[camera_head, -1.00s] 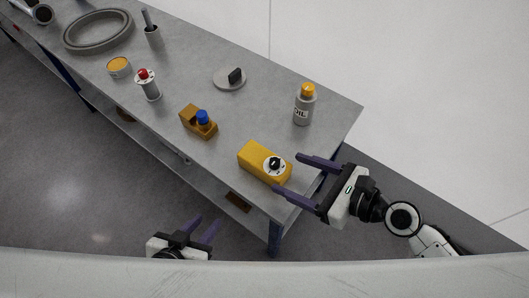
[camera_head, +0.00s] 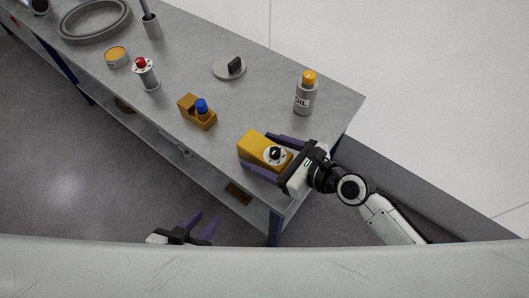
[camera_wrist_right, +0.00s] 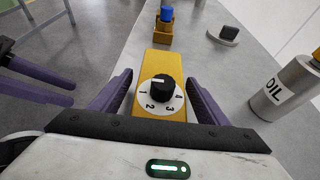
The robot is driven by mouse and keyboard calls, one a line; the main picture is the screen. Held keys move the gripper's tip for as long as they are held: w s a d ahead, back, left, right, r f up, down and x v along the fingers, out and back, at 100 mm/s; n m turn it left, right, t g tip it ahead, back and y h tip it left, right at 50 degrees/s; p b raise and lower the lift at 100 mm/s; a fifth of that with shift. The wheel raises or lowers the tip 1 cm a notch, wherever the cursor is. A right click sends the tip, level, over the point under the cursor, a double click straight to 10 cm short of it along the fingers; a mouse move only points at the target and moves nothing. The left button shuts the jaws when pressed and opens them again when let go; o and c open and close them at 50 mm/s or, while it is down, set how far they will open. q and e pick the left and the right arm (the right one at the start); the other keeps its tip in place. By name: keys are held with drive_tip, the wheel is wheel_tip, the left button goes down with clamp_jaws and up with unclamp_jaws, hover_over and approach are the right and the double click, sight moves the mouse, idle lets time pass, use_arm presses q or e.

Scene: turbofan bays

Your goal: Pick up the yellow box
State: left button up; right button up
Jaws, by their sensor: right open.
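The yellow box (camera_head: 256,147) lies near the right end of the grey workbench. It has a black knob on a white dial numbered 1 to 4. My right gripper (camera_head: 265,155) is open, with one purple finger on each side of the box. In the right wrist view the box (camera_wrist_right: 158,66) sits between the two fingers (camera_wrist_right: 157,97), and small gaps seem to show beside it. My left gripper (camera_head: 205,228) is open and empty, low in front of the bench, away from the box. It also shows at the left of the right wrist view.
An oil bottle (camera_head: 304,98) stands behind the box to the right. A brown-orange block with a blue knob (camera_head: 198,112) is to its left. A grey disc (camera_head: 229,68), a red-topped cylinder (camera_head: 146,75), an orange-topped tin (camera_head: 116,57) and a large ring (camera_head: 93,22) are farther along the bench (camera_head: 180,65).

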drive_tip(key=shift+r, duration=0.1)
drive_tip(key=c, duration=1.4)
